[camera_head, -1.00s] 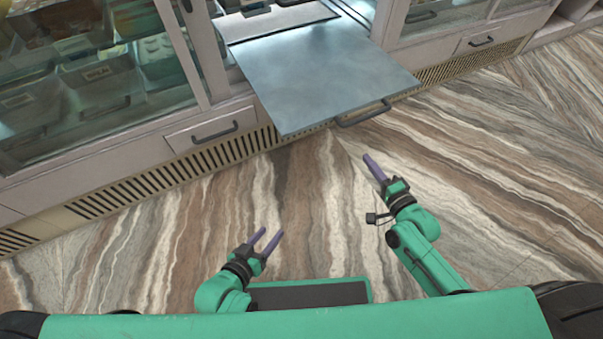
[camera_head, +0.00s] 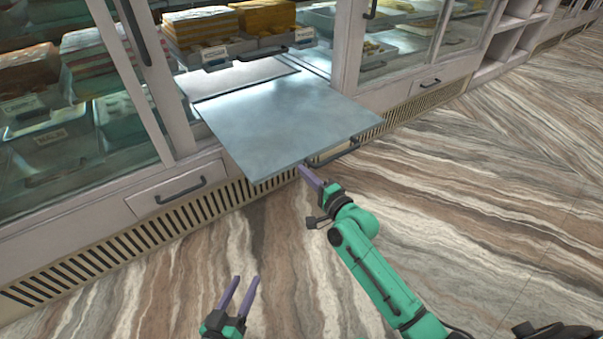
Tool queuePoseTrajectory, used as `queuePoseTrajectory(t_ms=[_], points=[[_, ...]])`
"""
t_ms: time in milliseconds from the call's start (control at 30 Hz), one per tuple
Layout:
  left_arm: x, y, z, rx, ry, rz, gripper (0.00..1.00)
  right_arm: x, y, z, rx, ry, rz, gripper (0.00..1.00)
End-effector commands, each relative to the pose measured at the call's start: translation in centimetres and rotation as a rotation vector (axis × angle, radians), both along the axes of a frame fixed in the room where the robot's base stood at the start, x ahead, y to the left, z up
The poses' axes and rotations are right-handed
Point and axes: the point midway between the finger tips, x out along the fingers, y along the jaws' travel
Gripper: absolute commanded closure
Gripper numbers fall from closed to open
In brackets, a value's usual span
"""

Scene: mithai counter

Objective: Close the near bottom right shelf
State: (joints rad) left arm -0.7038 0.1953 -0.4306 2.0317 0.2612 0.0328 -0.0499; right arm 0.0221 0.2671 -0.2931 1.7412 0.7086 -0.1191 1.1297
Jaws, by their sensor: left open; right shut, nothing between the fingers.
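The grey-blue shelf (camera_head: 285,122) is pulled well out of the lower part of the display counter. Its dark handle (camera_head: 335,155) is on the front edge, facing me. My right gripper (camera_head: 308,172) is shut and empty, its fingertips close to the shelf's front edge, left of the handle. I cannot tell whether it touches. My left gripper (camera_head: 242,290) is open and empty, low over the floor and well short of the counter.
Trays of sweets (camera_head: 200,32) stand behind the shelf inside the cabinet. Closed drawers with dark handles flank it, left (camera_head: 178,190) and right (camera_head: 430,84). A slotted vent strip (camera_head: 225,205) runs along the base.

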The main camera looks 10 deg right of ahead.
Motion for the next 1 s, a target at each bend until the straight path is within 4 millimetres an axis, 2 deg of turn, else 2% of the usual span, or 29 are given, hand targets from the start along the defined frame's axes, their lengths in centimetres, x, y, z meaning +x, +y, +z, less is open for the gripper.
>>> queuePoseTrajectory(t_ms=[167, 300, 500, 600, 1000], points=[[2.1, 0.1, 2.7, -0.01, -0.095, 0.013, 0.45, 0.7, 0.2, -0.1, -0.002, 0.001, 0.0, 1.0], [4.0, 0.3, 5.7, -0.03, -0.184, 0.032, 0.45, 1.2, 0.4, -0.1, -0.001, 0.001, -0.001, 1.0], [5.5, 0.4, 8.6, -0.045, -0.266, 0.047, 0.45, 1.6, 0.6, -0.1, -0.002, 0.001, 0.0, 1.0], [5.7, 0.5, 9.0, -0.048, -0.279, 0.049, 0.45, 1.6, 0.6, -0.1, -0.002, 0.001, 0.0, 1.0], [5.6, 0.5, 8.4, -0.04, -0.268, 0.046, 0.45, 1.8, 0.7, -0.1, -0.001, 0.001, 0.0, 1.0]])
